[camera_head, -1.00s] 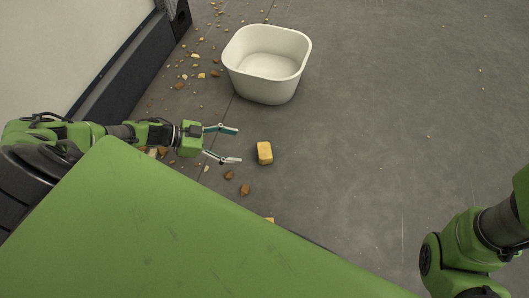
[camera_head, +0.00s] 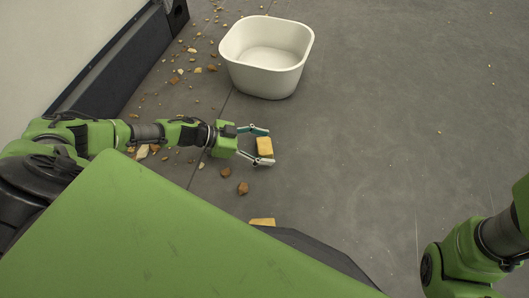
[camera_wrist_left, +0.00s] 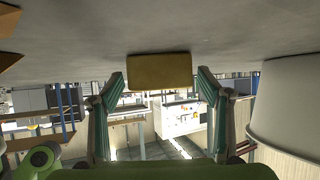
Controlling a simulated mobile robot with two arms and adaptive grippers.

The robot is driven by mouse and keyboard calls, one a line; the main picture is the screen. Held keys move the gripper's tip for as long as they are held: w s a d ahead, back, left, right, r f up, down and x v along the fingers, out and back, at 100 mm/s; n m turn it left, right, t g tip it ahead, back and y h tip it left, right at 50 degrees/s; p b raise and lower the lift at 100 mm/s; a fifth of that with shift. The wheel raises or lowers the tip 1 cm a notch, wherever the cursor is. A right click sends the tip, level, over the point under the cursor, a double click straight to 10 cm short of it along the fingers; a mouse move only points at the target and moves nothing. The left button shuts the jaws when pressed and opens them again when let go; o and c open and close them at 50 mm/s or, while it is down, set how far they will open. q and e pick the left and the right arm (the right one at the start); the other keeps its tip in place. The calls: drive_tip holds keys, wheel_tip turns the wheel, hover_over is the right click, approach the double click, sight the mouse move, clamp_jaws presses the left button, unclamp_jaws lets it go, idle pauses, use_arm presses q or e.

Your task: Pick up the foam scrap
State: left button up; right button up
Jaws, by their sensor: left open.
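The foam scrap, a small yellow-tan block (camera_head: 264,146), lies on the grey floor in the head view. My left gripper (camera_head: 269,146) is open, with its two fingers reaching to either side of the block. In the left wrist view the block (camera_wrist_left: 160,72) shows between and just beyond the fingertips of the left gripper (camera_wrist_left: 161,74), with a gap on each side. The near finger partly overlaps the block's lower edge in the head view. My right arm shows at the right edge, but its gripper is out of view.
A white tub (camera_head: 266,60) stands on the floor beyond the block. Brown chunks (camera_head: 243,188) and small rubble (camera_head: 195,70) lie around the left side. Another yellowish piece (camera_head: 262,222) is partly hidden by my body. The floor to the right is mostly clear.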

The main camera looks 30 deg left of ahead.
use_arm(q)
drive_tip(key=shift+w+d, duration=0.1)
drive_tip(key=c, duration=0.9)
drive_tip(key=shift+o, duration=0.2)
